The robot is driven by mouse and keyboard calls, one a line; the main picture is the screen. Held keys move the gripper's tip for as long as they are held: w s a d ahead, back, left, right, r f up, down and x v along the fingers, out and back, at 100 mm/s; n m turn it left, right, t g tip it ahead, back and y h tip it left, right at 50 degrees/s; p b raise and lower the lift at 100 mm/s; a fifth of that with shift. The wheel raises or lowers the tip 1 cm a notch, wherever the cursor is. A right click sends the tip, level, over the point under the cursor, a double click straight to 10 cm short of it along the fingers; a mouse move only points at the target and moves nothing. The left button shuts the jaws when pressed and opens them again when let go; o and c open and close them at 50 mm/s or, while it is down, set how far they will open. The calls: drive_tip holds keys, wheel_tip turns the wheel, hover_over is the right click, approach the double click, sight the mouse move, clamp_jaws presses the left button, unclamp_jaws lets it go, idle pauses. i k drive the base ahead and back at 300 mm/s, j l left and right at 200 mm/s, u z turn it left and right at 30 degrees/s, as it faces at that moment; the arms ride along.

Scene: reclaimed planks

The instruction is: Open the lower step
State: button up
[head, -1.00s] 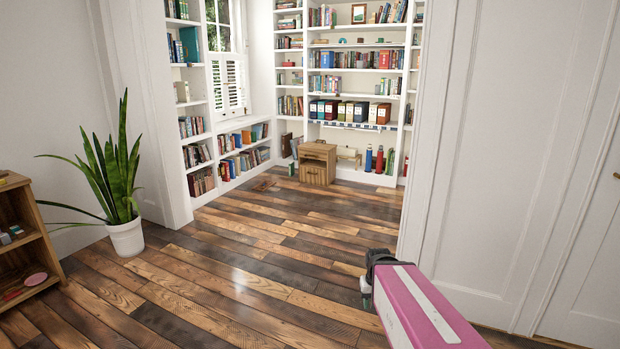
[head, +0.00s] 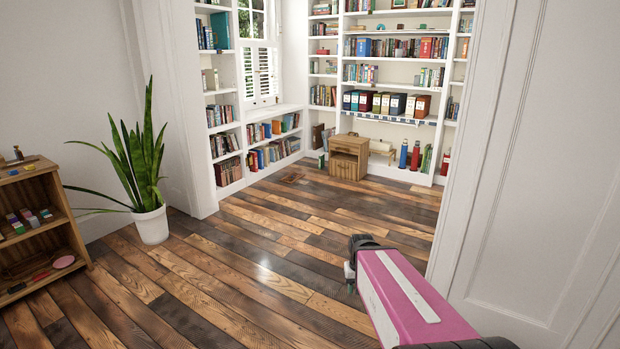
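A small wooden step unit (head: 348,157) stands on the floor in the far alcove, against the bookshelves. It has a flat top, a dark gap beneath it, and a closed-looking lower front panel. It is too small to make out a handle. My gripper (head: 350,279) is at the lower middle, at the end of my pink arm, far from the step unit and over bare floor. Its fingers are small and partly hidden, so I cannot tell whether they are open. No object shows in it.
A potted plant (head: 150,224) and a low wooden shelf (head: 60,220) with small items stand at the left. White bookshelves (head: 395,70) line the alcove. A white wall (head: 530,160) closes the right. The floor between is clear.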

sight(342, 165)
drive_tip(key=i, duration=4.35)
drive_tip(key=i+z, duration=0.25)
drive_tip(key=i, duration=0.15)
drive_tip(key=i+j+z, duration=0.25)
drive_tip(key=i, duration=0.15)
